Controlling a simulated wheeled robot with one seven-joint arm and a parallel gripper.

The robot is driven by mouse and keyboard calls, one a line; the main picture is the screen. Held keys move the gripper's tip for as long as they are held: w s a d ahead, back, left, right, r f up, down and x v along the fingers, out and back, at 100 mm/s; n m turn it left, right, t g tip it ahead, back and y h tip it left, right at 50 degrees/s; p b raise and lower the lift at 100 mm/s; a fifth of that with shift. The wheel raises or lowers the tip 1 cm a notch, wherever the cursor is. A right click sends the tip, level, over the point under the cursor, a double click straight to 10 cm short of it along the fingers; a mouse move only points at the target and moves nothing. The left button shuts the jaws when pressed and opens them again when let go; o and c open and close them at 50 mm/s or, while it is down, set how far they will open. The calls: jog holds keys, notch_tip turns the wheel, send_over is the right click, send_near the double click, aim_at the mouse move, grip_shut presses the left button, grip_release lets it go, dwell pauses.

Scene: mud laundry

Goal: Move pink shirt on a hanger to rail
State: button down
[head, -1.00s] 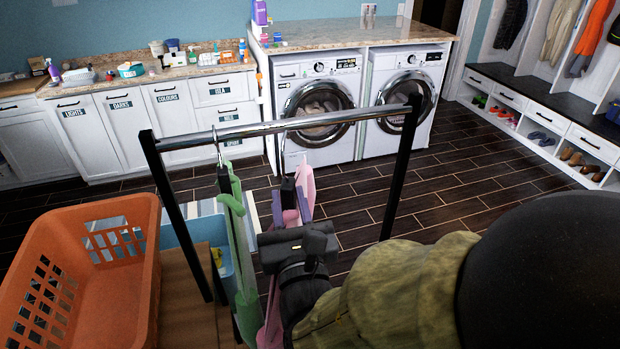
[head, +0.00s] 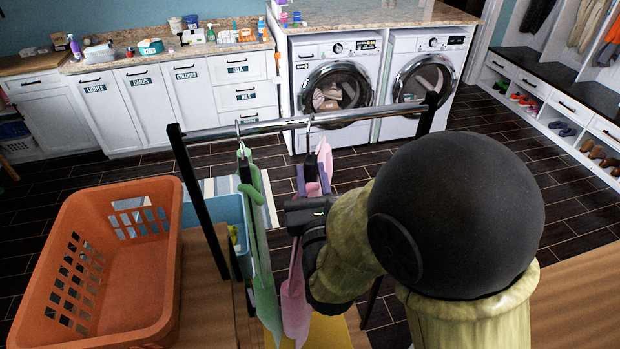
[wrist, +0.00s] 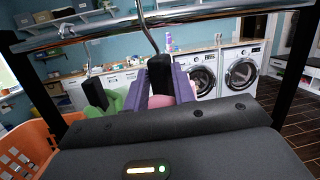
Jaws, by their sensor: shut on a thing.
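The pink shirt (head: 295,295) hangs edge-on below my gripper (head: 313,178), partly hidden by my arm. My gripper is shut on the black block at the neck of its hanger. In the wrist view, purple fingers (wrist: 161,88) flank this block (wrist: 160,72), and a thin wire hook rises past the rail (wrist: 85,34). In the head view the hook (head: 309,124) overlaps the metal rail (head: 270,126) near its middle. I cannot tell whether the rail bears it. A green shirt (head: 262,255) hangs from the rail just left of the pink one.
An orange basket (head: 150,265) stands left of the rack, with a blue bin (head: 203,212) beside it. Black posts (head: 200,195) hold the rail. Rail space right of the pink shirt is free. Washing machines (head: 333,95) and white cabinets (head: 140,105) stand behind.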

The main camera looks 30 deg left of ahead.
jog(key=shift+w+a+r+p, duration=0.1)
jog(key=shift+w+a+p, duration=0.35)
jog(key=shift+w, duration=0.6)
jog(key=shift+w+a+f+p, duration=0.15)
jog(key=shift+w+p, duration=0.45)
jog(key=shift+w, duration=0.4)
jog(key=shift+w+a+r+p, duration=0.15)
jog(key=shift+w+a+p, duration=0.3)
jog(key=shift+w, duration=0.6)
jog(key=shift+d+f+b, duration=0.15)
jog(key=shift+f+b, duration=1)
jog(key=shift+b, duration=0.15)
jog(key=c, duration=1.1)
grip_release()
jog(key=shift+d+f, duration=0.1)
jog(key=b+v, duration=0.9)
jog(key=shift+f, duration=0.2)
